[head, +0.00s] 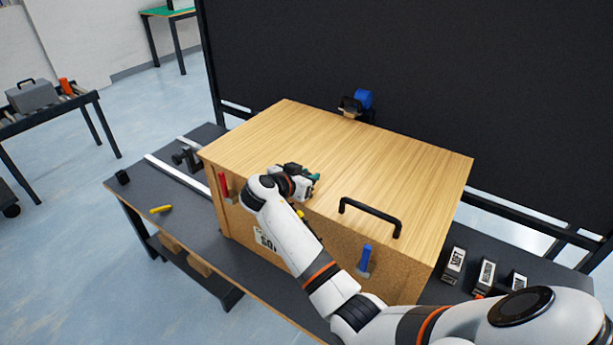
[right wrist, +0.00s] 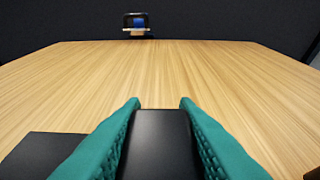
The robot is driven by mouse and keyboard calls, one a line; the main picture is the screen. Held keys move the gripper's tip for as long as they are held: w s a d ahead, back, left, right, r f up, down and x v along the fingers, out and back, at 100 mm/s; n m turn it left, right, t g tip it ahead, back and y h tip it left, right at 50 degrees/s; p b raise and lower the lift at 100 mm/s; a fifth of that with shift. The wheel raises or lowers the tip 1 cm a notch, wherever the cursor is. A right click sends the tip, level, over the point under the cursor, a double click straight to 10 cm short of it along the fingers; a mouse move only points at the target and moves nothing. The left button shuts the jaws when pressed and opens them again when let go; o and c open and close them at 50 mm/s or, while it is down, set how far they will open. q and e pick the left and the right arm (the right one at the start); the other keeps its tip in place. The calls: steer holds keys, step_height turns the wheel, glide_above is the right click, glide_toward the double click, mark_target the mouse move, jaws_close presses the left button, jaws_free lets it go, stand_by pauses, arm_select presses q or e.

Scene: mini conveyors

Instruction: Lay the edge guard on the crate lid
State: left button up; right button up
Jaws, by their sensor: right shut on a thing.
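The crate (head: 310,265) is a large wooden box with a pale striped lid (head: 385,165), standing on a dark bench. My right gripper (head: 313,178) is over the lid near its front edge. In the right wrist view its teal fingers (right wrist: 160,104) are shut on a flat black piece (right wrist: 158,142), which appears to be the edge guard. The lid's bare surface (right wrist: 225,72) extends beyond it. I cannot tell whether the piece touches the lid. In the head view the gripper largely hides it. My left gripper is not in view.
A black handle (head: 371,216) is near the front edge. Red (head: 223,184) and blue (head: 366,258) grips show on the front, and a blue-topped fixture (head: 361,100) at the back. Several labelled dark blocks (head: 454,265) stand right. The lid's middle is clear.

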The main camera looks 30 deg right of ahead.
steer(key=shift+f, duration=0.5)
steer(key=shift+f, duration=0.15)
steer(key=o, duration=1)
